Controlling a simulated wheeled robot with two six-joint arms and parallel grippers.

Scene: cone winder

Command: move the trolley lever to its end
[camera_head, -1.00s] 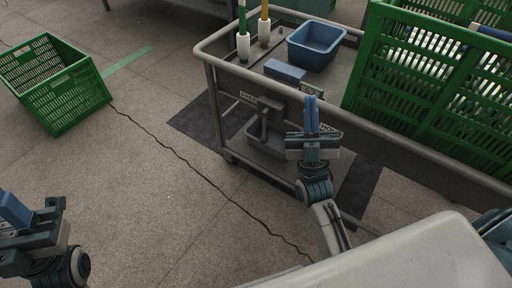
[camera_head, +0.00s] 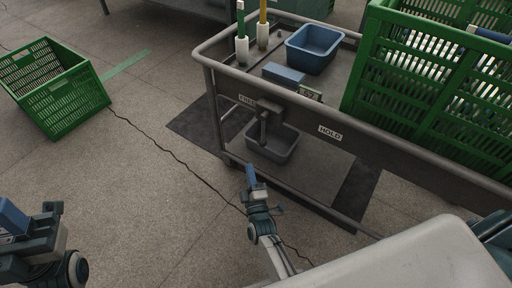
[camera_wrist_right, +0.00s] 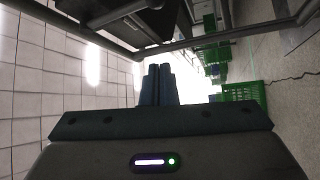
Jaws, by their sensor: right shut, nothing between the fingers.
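The grey trolley (camera_head: 400,158) stands at the centre right in the head view. Its dark lever (camera_head: 263,128) hangs on the side panel near the FREE label (camera_head: 247,101); the HOLD label (camera_head: 329,132) is farther right. My right gripper (camera_head: 250,172) is below and slightly left of the lever, apart from it, in front of the trolley's side. Its blue fingers (camera_wrist_right: 158,85) are together and empty in the wrist view. Dark trolley parts show above them there; I cannot tell which is the lever. My left gripper (camera_head: 12,216) is at the lower left edge, partly cut off.
A grey bin (camera_head: 273,148) sits on the trolley's lower shelf behind the lever. A blue bin (camera_head: 314,48) and large green crates (camera_head: 420,75) are on top. Another green crate (camera_head: 62,103) lies on the floor at left. The floor between is clear.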

